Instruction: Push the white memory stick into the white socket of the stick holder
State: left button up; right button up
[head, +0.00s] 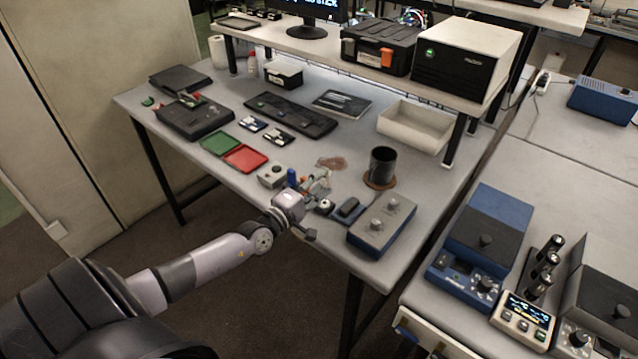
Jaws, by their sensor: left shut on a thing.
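My left gripper (317,186) is over the front part of the grey table (225,178), between a small grey box and a blue-grey box. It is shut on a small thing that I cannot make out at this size. I cannot tell the white memory stick or the white socket of the stick holder apart from the small parts around the fingers. My wrist hides part of the table there. My right gripper is not in view.
The grey box (271,176) is left of my gripper; the blue-grey box with knobs (381,226) is right. A dark mug (382,165) stands behind to the right. Green (220,143) and red (245,158) trays lie to the left. A white bin (415,127) stands further back.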

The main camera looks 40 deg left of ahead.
pick_arm(q)
jog(key=shift+f+b, duration=2.15)
jog(key=shift+f, duration=0.4)
jog(key=shift+s+a, duration=0.1)
jog(key=shift+s, duration=0.05)
jog(key=shift+f+b, duration=0.25)
jog(key=shift+b, duration=0.1)
